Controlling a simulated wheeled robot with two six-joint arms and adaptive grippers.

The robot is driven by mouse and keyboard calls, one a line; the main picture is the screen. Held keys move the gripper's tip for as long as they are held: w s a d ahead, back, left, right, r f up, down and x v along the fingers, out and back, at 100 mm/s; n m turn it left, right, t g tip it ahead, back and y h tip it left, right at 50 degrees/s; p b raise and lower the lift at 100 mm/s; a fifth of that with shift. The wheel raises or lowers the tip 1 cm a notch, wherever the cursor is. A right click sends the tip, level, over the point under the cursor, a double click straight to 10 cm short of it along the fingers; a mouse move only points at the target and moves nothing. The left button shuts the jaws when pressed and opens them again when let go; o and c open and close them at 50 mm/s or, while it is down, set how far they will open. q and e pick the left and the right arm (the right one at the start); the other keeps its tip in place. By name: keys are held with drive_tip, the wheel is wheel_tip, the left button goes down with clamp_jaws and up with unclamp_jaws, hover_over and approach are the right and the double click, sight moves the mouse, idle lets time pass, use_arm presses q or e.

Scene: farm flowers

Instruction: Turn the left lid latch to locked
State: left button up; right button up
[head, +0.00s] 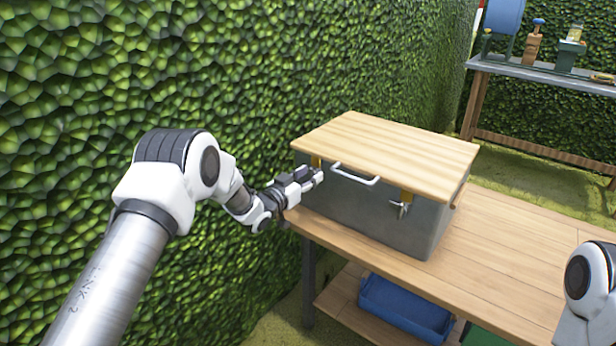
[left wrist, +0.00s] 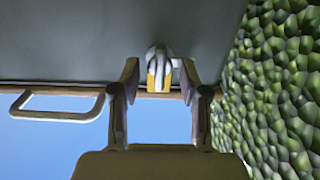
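A grey metal box (head: 350,205) with a wooden lid (head: 390,150) stands on the wooden table. The left lid latch (left wrist: 160,62) shows in the left wrist view as a silver lever on a yellow plate. In the head view only a yellow strip (head: 316,161) shows at that corner, and my left gripper (head: 312,178) hides the rest. In the left wrist view my left gripper (left wrist: 159,80) is open, one finger on each side of the latch, with gaps between them. The right latch (head: 401,207) hangs on the front of the box. My right gripper is out of view.
A white handle (head: 355,174) sticks out from the lid's front; it also shows in the left wrist view (left wrist: 57,105). A green hedge (head: 245,75) stands close at the left. The tabletop (head: 505,250) is clear at the right. A blue crate (head: 405,307) sits below.

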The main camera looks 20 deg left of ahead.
use_arm(q)
clamp_jaws()
drive_tip(key=shift+m, duration=0.3)
drive_tip(key=m+b, duration=0.1)
drive_tip(key=m, duration=0.2)
drive_tip(key=shift+d, duration=0.1)
drive_tip(key=m+b, duration=0.1)
drive_tip(key=m, duration=0.3)
drive_tip(key=shift+f, duration=0.15)
drive_tip(key=m+b, duration=0.2)
drive_tip(key=m, duration=0.3)
drive_tip(key=m+b, duration=0.1)
drive_tip(key=m, duration=0.4)
drive_tip(key=shift+d+f+b, duration=0.15)
drive_tip(key=shift+b, duration=0.2)
drive_tip(key=shift+m, duration=0.3)
